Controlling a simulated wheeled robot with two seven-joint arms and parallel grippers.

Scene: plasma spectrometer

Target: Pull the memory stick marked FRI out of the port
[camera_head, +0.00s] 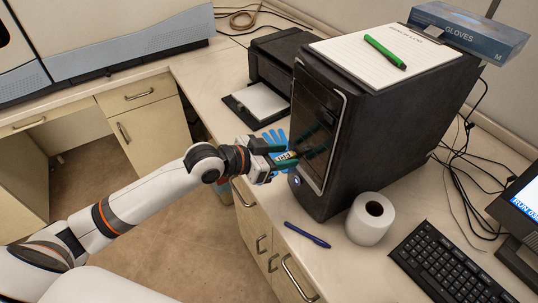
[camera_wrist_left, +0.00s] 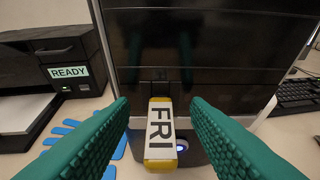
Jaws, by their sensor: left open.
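The memory stick marked FRI (camera_wrist_left: 160,135) is yellow with a white label and sticks out from the front of the black computer tower (camera_wrist_left: 215,45). Its far end meets a dark port area (camera_wrist_left: 160,86) on the tower's front. In the head view the stick (camera_head: 285,156) shows small between my fingers. My left gripper (camera_wrist_left: 158,104) is open, with one green finger on each side of the stick and a visible gap on both sides. In the head view my left gripper (camera_head: 282,154) is close to the tower's front (camera_head: 318,125). My right gripper is in neither view.
A blue glove (camera_head: 271,140) lies beside the stick, near a printer (camera_head: 277,62) reading READY. A paper roll (camera_head: 370,218), a blue pen (camera_head: 307,235) and a keyboard (camera_head: 446,265) are near the tower. A notepad (camera_head: 350,52), green marker (camera_head: 385,51) and glove box (camera_head: 468,33) are on top.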

